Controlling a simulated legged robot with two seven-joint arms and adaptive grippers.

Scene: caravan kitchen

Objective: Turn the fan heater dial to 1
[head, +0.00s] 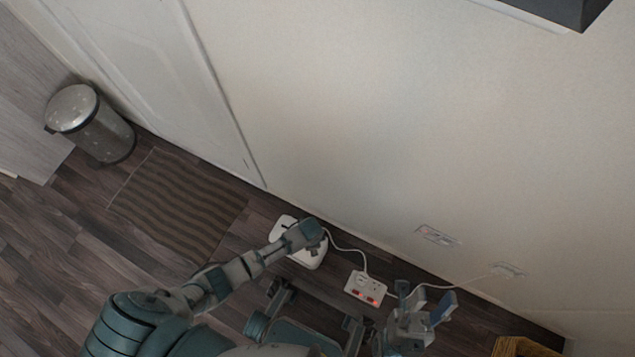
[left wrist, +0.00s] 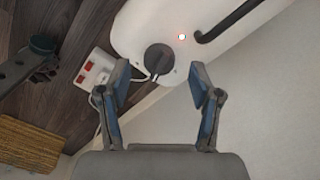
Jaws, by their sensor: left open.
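The white fan heater (head: 283,222) stands on the floor near the wall, partly hidden by my left arm in the head view. In the left wrist view the heater (left wrist: 137,28) shows a round dark grey dial (left wrist: 159,58), a small lit red light and a black bar. I cannot read the dial's setting. My left gripper (left wrist: 160,77) is open. Its fingertips are on either side of the dial's lower edge, apart from the dial in the picture. In the head view its fingers are hidden by my wrist. My right gripper (head: 424,299) is open and empty, right of the power strip.
A white power strip (head: 365,289) with red switches lies right of the heater, with cables running by it. Sockets (head: 437,236) are on the wall. A wicker basket (head: 520,347) is at bottom right. A striped mat (head: 180,203) and a bin (head: 90,122) are to the left.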

